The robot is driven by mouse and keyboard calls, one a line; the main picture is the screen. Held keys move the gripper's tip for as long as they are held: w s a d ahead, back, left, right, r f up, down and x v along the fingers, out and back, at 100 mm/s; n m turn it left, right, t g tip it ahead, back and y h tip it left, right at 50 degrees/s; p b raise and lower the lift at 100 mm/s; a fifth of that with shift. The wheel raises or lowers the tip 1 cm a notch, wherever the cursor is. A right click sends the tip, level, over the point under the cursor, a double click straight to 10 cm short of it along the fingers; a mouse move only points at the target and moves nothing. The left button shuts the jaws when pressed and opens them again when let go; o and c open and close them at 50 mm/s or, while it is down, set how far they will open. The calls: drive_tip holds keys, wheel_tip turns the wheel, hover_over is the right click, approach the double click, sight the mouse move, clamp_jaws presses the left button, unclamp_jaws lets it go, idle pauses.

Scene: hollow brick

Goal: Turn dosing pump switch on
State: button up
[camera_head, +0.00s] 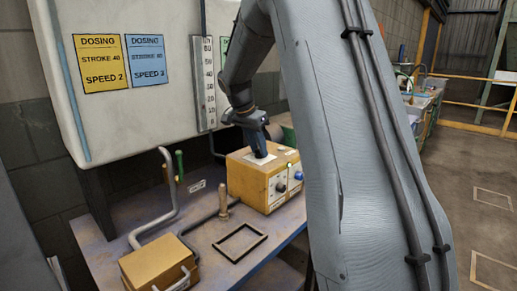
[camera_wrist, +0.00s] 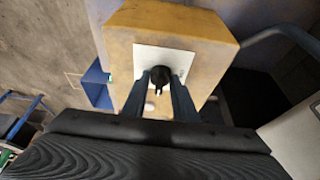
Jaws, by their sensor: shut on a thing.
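The dosing pump is a yellow box (camera_head: 250,185) on the bench, with knobs and a blue button on its front. My gripper (camera_head: 262,153) points down at the pump's top in the head view. In the wrist view the pump (camera_wrist: 205,30) has a white plate (camera_wrist: 148,56) on its top face. A small black switch (camera_wrist: 160,74) stands on this plate. The two fingers of my gripper (camera_wrist: 162,82) are on either side of the switch and shut on it. The head view hides the switch behind the gripper, and the switch's on or off position cannot be told.
A white tank (camera_head: 125,110) with yellow and blue dosing labels stands behind the bench (camera_head: 205,262). A second yellow box (camera_head: 155,262), grey pipes and an upright peg (camera_head: 223,200) are left of the pump. A black square outline (camera_head: 240,243) marks bare bench in front.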

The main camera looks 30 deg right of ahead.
drive_tip(key=o, duration=1)
drive_tip(key=w+b+v, duration=0.1)
drive_tip(key=v, duration=0.6)
drive_tip(key=shift+s+r, duration=0.4)
drive_tip(key=shift+s, duration=0.15)
drive_tip(key=shift+a, duration=0.15)
